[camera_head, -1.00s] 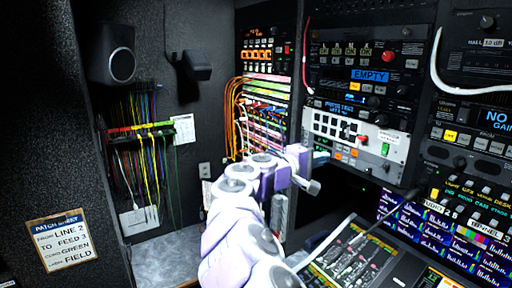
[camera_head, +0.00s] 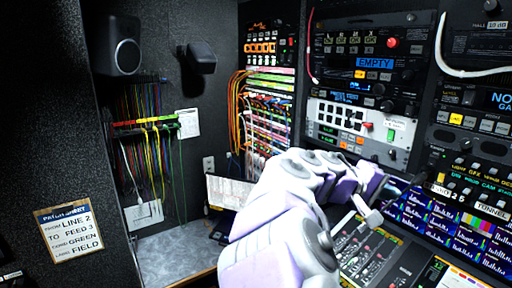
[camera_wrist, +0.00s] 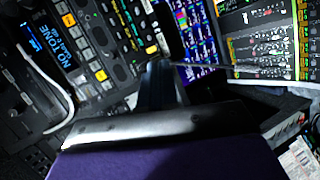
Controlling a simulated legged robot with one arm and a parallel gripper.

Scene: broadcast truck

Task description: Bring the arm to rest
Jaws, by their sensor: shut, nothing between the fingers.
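My white and purple arm (camera_head: 285,215) rises from the bottom of the head view and bends over to the right, in front of the equipment racks. Its far end is near the mixing desk, around a light grey knob-like part (camera_head: 370,214); the fingers cannot be made out there. In the wrist view my gripper (camera_wrist: 157,72) shows as dark, narrow fingers close together, with nothing between them. It points toward the rack panels and monitors, apart from any object I can make out.
The mixing desk (camera_head: 375,255) lies below the arm at the right. Rack panels (camera_head: 360,75) and small monitors (camera_head: 470,235) fill the right side. A speaker (camera_head: 119,45), hanging coloured cables (camera_head: 150,150) and a patch sheet (camera_head: 70,231) are at left. A grey counter (camera_head: 178,252) has free room.

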